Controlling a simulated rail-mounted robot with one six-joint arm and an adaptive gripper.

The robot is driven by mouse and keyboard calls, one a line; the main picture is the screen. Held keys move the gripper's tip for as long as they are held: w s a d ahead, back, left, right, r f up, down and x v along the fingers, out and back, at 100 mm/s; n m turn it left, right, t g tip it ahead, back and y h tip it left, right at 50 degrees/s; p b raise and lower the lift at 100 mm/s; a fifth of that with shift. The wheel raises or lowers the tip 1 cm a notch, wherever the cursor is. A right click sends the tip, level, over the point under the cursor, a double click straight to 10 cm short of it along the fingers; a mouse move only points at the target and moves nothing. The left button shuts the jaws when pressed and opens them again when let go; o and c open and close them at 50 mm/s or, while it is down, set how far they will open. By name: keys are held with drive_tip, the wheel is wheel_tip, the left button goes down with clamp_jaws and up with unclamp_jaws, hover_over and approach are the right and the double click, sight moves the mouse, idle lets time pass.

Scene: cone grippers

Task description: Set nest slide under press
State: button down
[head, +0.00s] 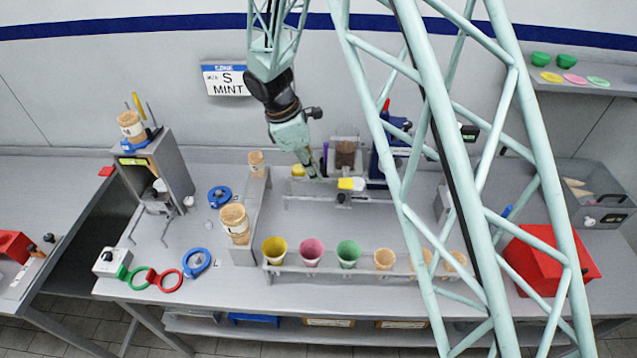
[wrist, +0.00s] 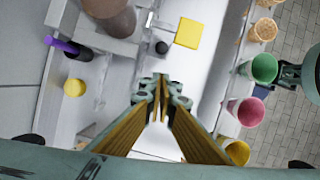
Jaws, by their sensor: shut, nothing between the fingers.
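My gripper (head: 313,173) points down over the rear middle of the bench, its fingers together and empty; the wrist view also shows its closed fingertips (wrist: 161,84). Just right of it, in the head view, a yellow block (head: 351,184) sits at a low grey rail (head: 310,203). The wrist view shows a yellow square (wrist: 189,33), apart from the fingertips, with a dark round knob (wrist: 162,47) beside it. Behind stands a unit with a brown-filled clear container (head: 345,154). Which parts are the nest slide and the press I cannot tell for certain.
A front rack (head: 370,272) holds several cones and coloured cups. A grey stand (head: 172,165) is at left, with blue rings (head: 197,262) nearby. A red box (head: 552,262) stands at right. My arm's lattice hides part of the right side. Bench between rail and rack is clear.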

drive_tip(key=shift+v, duration=1.05)
drive_tip(key=c, duration=3.4)
unclamp_jaws()
